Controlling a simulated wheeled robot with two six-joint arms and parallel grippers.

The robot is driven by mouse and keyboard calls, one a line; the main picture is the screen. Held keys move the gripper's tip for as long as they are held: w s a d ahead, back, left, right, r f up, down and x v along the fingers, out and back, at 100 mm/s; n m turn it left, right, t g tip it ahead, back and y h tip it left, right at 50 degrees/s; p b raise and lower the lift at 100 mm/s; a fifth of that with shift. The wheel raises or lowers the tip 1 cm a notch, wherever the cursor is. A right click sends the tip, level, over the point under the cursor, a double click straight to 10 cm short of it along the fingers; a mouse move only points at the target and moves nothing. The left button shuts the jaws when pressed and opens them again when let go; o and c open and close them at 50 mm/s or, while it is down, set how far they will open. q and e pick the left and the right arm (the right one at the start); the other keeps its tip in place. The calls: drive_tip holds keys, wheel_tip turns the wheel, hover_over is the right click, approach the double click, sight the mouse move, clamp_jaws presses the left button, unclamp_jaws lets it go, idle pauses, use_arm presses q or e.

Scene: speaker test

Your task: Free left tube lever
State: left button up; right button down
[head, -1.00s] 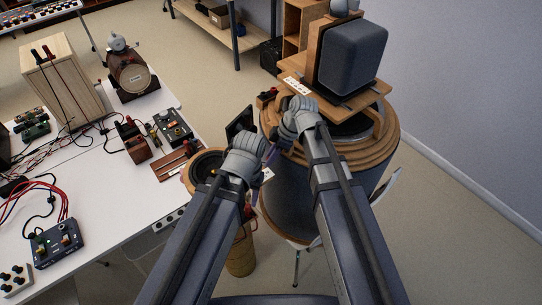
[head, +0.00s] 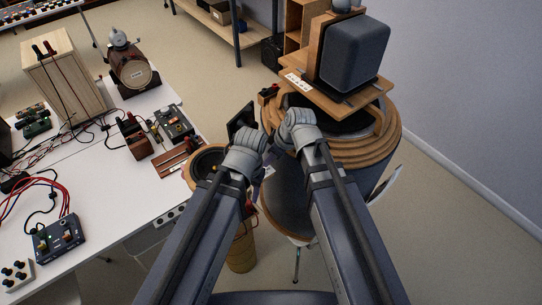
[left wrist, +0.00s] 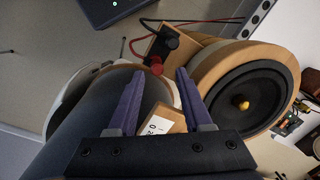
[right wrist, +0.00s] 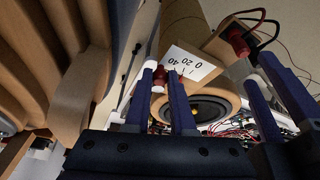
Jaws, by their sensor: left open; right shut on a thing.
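A speaker tube with a wooden ring and black cone (head: 207,163) stands beside the table. Its cone also shows in the left wrist view (left wrist: 250,95). A wooden piece bears a white scale card (right wrist: 190,66). My left gripper (head: 250,143) is open; in the left wrist view its fingers (left wrist: 158,98) stand apart, with a labelled wooden piece (left wrist: 173,117) seen between them. My right gripper (right wrist: 162,103) is shut on a small red and white piece (right wrist: 160,78); whether this is the lever, I cannot tell. In the head view, both sets of fingertips are hidden.
A large drum with wooden rings (head: 385,142) stands close on the right, bearing a grey speaker (head: 353,55). The white table (head: 105,205) at left holds wired boxes. A red terminal with leads (left wrist: 155,65) is close ahead of the left fingers.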

drive_tip(key=shift+s+a+m, duration=0.1)
drive_tip(key=shift+s+m, duration=0.05)
drive_tip(key=shift+m, duration=0.25)
drive_tip(key=c, duration=0.8)
unclamp_jaws()
drive_tip(key=shift+o, duration=0.2)
drive_tip(key=shift+r, duration=0.1)
use_arm(q)
wheel_tip(320, 180, up, 7)
drive_tip(key=p, duration=0.7)
use_arm(e)
drive_tip(key=v, duration=0.7)
drive_tip(key=shift+s+r, duration=0.2)
drive_tip(key=shift+r, duration=0.1)
drive_tip(key=shift+f, duration=0.1)
